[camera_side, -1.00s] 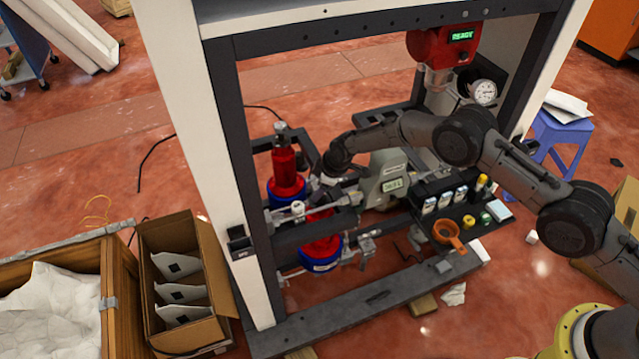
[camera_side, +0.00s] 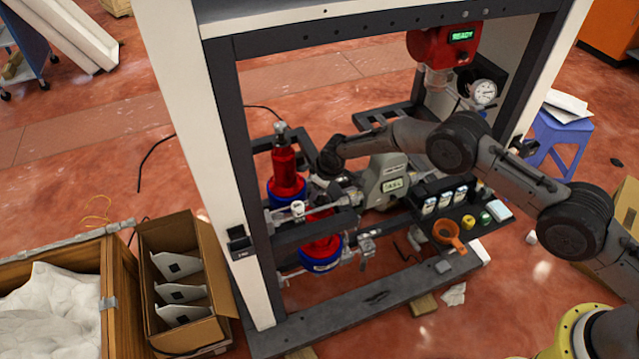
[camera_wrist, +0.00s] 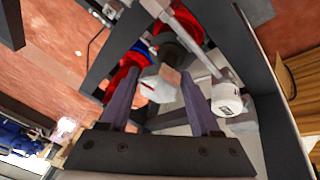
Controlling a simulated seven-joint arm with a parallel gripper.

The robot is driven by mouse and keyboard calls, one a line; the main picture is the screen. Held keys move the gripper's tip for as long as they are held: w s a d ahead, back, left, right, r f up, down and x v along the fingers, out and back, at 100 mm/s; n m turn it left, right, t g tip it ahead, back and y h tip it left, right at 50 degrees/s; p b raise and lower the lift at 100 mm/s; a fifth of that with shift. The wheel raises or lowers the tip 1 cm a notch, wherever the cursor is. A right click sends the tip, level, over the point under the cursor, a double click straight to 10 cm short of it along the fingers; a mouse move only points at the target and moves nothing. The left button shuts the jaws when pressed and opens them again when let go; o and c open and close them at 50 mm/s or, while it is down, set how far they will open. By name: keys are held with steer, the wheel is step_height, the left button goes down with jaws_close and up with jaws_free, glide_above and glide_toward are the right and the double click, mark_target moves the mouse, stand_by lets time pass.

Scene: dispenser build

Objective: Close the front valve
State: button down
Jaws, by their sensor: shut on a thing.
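My gripper (camera_side: 324,186) reaches into the frame between the two red cylinders. In the wrist view, my gripper's fingers (camera_wrist: 158,100) stand on either side of a pale block-shaped valve handle (camera_wrist: 156,84) and are shut on it. The side view hides this grip behind my wrist. The rear red cylinder (camera_side: 285,170) stands upright in a blue collar. The front red cylinder (camera_side: 320,247), also with a blue collar, sits lower and is partly covered by a dark beam. I cannot tell from the handle's angle whether the valve is open or closed.
A white round cap (camera_wrist: 226,100) sits close right of the fingers; it also shows in the side view (camera_side: 298,208). An orange funnel (camera_side: 448,232) sits on a black shelf at right.

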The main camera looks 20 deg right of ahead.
stand_by(0.3)
steer(key=shift+m+h, duration=0.7)
steer(key=shift+m, duration=1)
steer(key=m+h, duration=0.1)
steer(key=m, duration=0.2)
steer(key=shift+m+g, duration=0.3)
steer(key=shift+c, duration=1.3)
jaws_free()
